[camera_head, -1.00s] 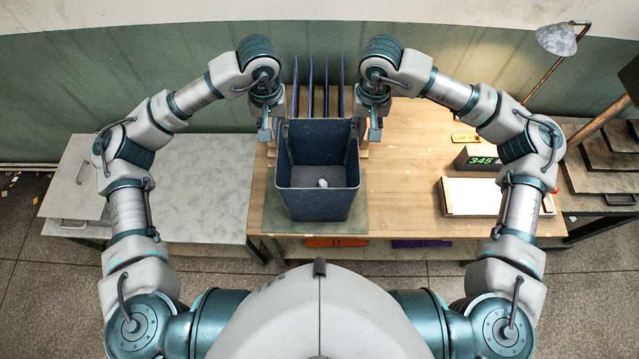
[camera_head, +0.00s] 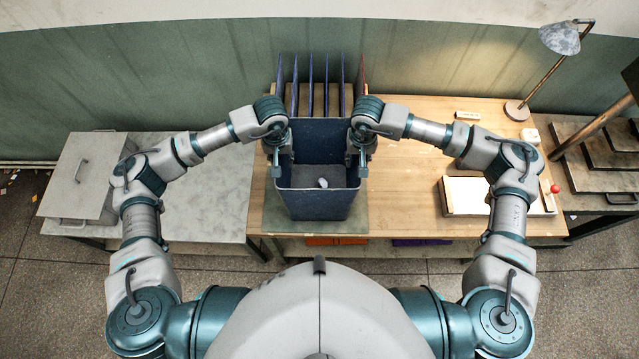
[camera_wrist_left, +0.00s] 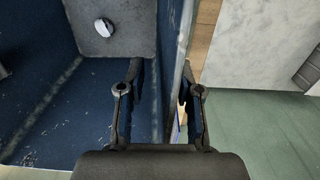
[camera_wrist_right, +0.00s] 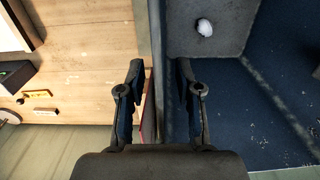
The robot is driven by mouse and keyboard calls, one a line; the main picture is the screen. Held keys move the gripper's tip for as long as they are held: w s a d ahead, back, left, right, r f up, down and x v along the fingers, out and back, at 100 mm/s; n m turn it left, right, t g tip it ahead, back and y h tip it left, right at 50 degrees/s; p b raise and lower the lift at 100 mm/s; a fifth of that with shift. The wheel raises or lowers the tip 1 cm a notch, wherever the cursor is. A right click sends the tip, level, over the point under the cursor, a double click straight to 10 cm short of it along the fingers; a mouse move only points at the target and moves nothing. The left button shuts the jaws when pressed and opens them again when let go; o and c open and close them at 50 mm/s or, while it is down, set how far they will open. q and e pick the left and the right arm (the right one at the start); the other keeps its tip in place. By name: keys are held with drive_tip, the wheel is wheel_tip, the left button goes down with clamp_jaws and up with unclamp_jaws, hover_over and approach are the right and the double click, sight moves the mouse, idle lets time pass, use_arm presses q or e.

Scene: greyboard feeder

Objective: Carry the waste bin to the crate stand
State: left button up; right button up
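The waste bin (camera_head: 317,205) is a dark blue, open-topped box standing upright on a green mat (camera_head: 360,222) on the wooden table. A small pale lump (camera_head: 323,182) lies on its floor. My left gripper (camera_head: 275,168) is at the bin's left wall, pointing down. In the left wrist view its fingers (camera_wrist_left: 160,80) are apart, with the bin wall (camera_wrist_left: 170,40) between them. My right gripper (camera_head: 361,168) is at the right wall. In the right wrist view its fingers (camera_wrist_right: 158,75) are apart around that wall (camera_wrist_right: 155,35). I cannot tell which surface is the crate stand.
A grey-topped bench (camera_head: 205,205) with free room stands left of the wooden table (camera_head: 410,185). Upright blue dividers (camera_head: 310,85) stand behind the bin. A white tray (camera_head: 465,195) and a lamp (camera_head: 560,38) are on the right. Stacked dark slabs (camera_head: 600,155) stand further right.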

use_arm(q)
drive_tip(key=shift+s+f, duration=0.1)
drive_tip(key=shift+f, duration=0.4)
use_arm(e)
drive_tip(key=shift+f, duration=0.45)
use_arm(q)
drive_tip(key=shift+a, duration=0.2)
use_arm(e)
drive_tip(key=shift+s+a, duration=0.1)
drive_tip(key=shift+a, duration=0.1)
use_arm(q)
drive_tip(key=shift+a, duration=0.1)
drive_tip(key=c, duration=0.6)
use_arm(e)
drive_tip(key=shift+a, duration=0.1)
drive_tip(key=c, duration=0.6)
use_arm(q)
clamp_jaws()
use_arm(e)
clamp_jaws()
drive_tip(key=shift+d, duration=0.25)
